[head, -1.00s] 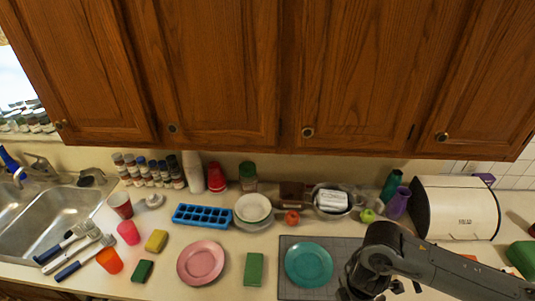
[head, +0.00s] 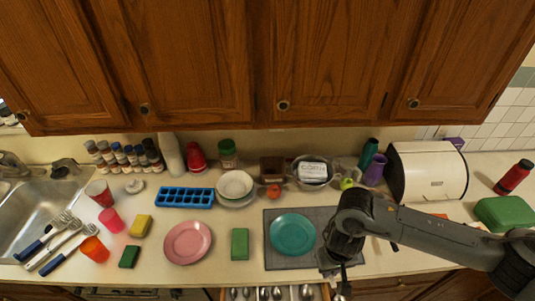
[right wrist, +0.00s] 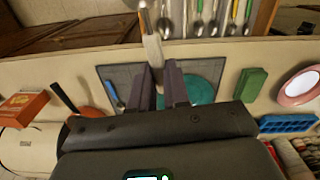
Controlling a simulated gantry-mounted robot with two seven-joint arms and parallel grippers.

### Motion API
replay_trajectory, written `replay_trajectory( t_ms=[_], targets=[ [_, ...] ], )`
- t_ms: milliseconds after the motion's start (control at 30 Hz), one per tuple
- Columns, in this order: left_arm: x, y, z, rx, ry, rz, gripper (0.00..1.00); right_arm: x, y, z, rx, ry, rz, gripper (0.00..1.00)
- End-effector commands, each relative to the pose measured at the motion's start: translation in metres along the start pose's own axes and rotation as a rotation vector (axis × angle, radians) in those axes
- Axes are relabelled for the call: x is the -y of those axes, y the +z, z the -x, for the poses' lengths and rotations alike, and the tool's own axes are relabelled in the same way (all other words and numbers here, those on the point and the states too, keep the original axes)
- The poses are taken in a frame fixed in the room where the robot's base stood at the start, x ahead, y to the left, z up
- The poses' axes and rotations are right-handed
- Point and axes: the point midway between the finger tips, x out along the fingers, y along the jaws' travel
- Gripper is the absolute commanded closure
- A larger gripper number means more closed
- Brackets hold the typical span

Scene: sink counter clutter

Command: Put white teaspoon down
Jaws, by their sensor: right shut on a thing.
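My right gripper (head: 336,268) is over the front edge of the counter, in front of the grey mat (head: 270,262). In the right wrist view, my right gripper (right wrist: 162,82) is shut on the white teaspoon (right wrist: 151,48). The teaspoon's pale handle stands up from between the fingers and its far end reaches toward the open drawer. The fingers hide its lower part. The drawer (head: 214,294) is open at the bottom of the head view, with several spoons (head: 262,293) in it. The drawer's cutlery (right wrist: 215,15) also shows at the top of the right wrist view. My left gripper is not in view.
A teal plate (head: 292,234) lies on the mat, beside a blue-handled utensil (right wrist: 112,95). A green sponge (head: 240,244) and a pink plate (head: 188,242) lie left of the mat. A white bread box (head: 428,171) stands at the back right.

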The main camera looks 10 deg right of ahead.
Motion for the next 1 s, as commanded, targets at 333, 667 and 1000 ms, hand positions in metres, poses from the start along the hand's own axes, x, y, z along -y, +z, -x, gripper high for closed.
replay_trajectory(
  t_ms=[333,667,1000],
  targets=[
    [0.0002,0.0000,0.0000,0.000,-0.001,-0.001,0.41,0.0000,-0.0001,0.0002,-0.001,0.000,0.117,1.00],
    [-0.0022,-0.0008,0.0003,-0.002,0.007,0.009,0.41,0.0017,0.0005,0.0009,-0.006,0.000,0.728,1.00],
    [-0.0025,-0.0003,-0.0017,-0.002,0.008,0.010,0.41,-0.0003,0.0008,0.0056,-0.011,0.000,1.474,1.00]
  ],
)
